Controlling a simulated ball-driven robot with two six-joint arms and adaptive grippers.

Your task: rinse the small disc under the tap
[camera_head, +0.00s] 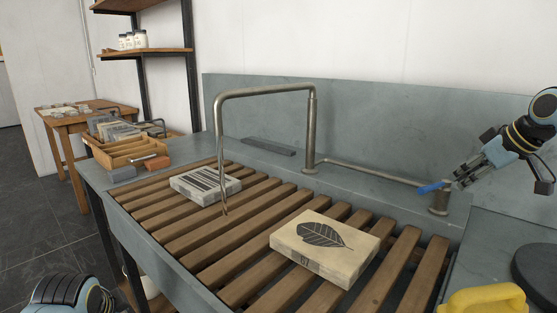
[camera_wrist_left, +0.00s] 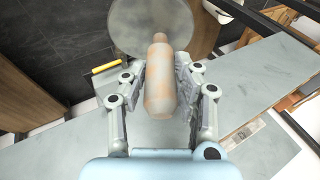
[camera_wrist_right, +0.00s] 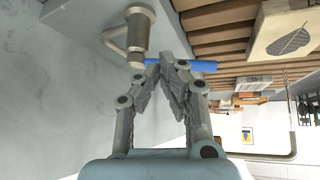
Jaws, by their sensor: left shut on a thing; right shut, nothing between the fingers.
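My left gripper (camera_wrist_left: 157,72) is shut on the brown, grey-smeared handle (camera_wrist_left: 160,95) of the small disc. The grey round disc (camera_wrist_left: 130,25) shows beyond the handle in the left wrist view. In the head view only part of my left arm shows, at the bottom left; the disc is out of view. The tap (camera_head: 265,91) arches over the slatted sink, with its blue lever (camera_head: 430,188) at the right. My right gripper (camera_head: 461,182) is shut and empty beside the lever, which also shows near its fingertips (camera_wrist_right: 205,66).
A leaf-printed stone (camera_head: 350,262) and a striped stone (camera_head: 190,192) lie on the wooden slats (camera_head: 255,218). A wooden box (camera_head: 140,157) stands at the sink's left end. A dark round disc (camera_head: 537,268) and a yellow object (camera_head: 490,299) are at the right front.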

